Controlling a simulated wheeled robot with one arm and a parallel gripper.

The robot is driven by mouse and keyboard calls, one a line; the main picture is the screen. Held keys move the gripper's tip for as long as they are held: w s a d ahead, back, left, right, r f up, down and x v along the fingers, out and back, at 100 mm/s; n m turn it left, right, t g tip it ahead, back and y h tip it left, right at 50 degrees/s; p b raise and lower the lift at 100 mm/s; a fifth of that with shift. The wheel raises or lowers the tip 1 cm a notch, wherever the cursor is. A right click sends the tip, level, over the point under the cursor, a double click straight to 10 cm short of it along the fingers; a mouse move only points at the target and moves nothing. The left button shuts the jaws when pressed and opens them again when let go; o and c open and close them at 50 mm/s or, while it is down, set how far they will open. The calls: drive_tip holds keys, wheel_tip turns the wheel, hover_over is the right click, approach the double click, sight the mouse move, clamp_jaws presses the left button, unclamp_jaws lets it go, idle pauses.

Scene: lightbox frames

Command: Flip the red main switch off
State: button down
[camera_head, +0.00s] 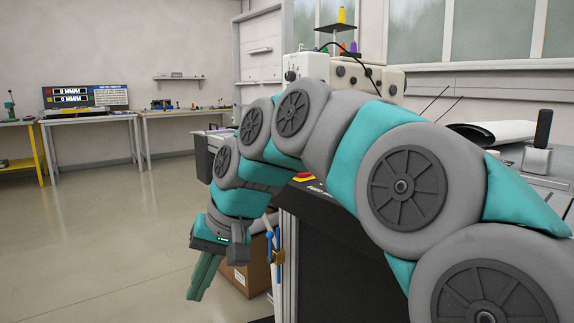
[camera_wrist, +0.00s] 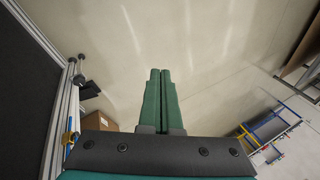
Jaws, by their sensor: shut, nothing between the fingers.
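My gripper (camera_head: 196,296) hangs in front of the machine table with its green fingers pointing down. In the wrist view its two fingers (camera_wrist: 160,73) lie side by side, shut and empty, over bare floor. A small red and yellow part (camera_head: 303,178) shows at the edge of the dark machine table, mostly covered by my arm. It may be the red main switch, but its shape and position cannot be made out. The part is up and to the right of my gripper, well apart from it. No red switch shows in the wrist view.
The dark machine table (camera_head: 345,262) stands close on the right, with a cream sewing machine (camera_head: 366,75) on top. A cardboard box (camera_head: 252,272) sits on the floor behind my gripper. A blue-handled item (camera_head: 269,245) hangs by the table leg. Open floor (camera_head: 105,250) lies left.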

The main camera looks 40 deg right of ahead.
drive_tip(key=s+a+f+n+g+h, duration=0.1)
drive_tip(key=s+f+n+g+h, duration=0.3)
drive_tip(key=s+f, duration=1.7)
drive_tip(key=shift+s+g, duration=0.35)
drive_tip(key=shift+g, duration=0.05)
drive_tip(key=shift+w+a+f, duration=0.1)
drive_tip(key=shift+a, duration=0.05)
